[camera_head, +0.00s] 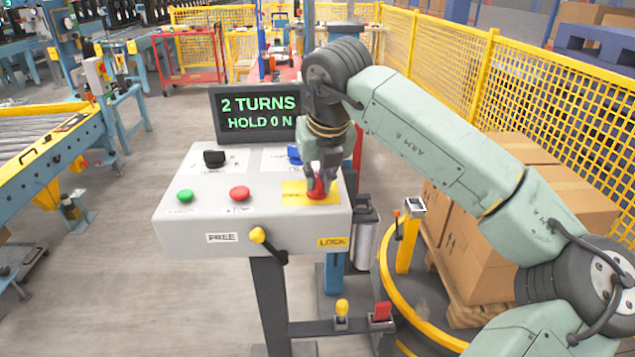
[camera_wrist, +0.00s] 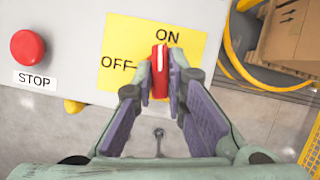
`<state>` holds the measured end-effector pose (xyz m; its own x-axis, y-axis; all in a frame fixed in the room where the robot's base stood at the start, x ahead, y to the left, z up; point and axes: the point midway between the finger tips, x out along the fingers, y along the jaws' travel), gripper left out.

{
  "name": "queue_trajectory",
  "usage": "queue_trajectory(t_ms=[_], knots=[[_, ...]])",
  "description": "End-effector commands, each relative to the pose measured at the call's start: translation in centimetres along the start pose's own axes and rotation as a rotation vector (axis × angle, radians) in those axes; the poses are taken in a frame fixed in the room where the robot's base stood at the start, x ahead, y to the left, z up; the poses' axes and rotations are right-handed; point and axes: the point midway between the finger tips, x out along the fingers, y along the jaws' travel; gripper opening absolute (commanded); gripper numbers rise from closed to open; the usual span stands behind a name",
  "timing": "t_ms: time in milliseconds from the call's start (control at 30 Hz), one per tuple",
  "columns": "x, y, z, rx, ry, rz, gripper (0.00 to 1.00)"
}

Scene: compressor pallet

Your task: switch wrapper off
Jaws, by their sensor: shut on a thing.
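The wrapper switch is a red rotary handle (camera_wrist: 159,60) on a yellow plate (camera_wrist: 196,44) marked ON and OFF. In the wrist view its white line points up towards ON, with OFF to its left. My gripper (camera_wrist: 157,79) is shut on the red handle, with one finger on each side of it. In the head view my gripper (camera_head: 318,173) comes down from above onto the switch (camera_head: 317,195) at the right of the grey console, hiding part of the plate.
The grey console (camera_head: 200,228) also has a green button (camera_head: 185,196), a red STOP button (camera_head: 239,193), black and blue knobs and a yellow-tipped lever (camera_head: 257,235). A screen (camera_head: 257,115) reads "2 TURNS HOLD 0 N". Boxes (camera_head: 478,225) stand on a pallet at right, before a yellow fence.

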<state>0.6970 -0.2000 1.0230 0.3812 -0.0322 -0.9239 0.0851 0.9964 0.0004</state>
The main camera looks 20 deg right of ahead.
Motion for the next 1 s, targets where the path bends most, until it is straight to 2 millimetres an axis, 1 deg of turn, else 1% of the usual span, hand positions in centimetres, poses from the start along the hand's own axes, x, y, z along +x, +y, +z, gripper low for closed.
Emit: queue_trajectory(t_ms=[100, 1000], knots=[[0.29, -0.1, -0.07, -0.094, -0.002, 0.04, 0.0], [-0.07, -0.44, 0.35, -0.882, 0.0, 0.369, 0.0]])
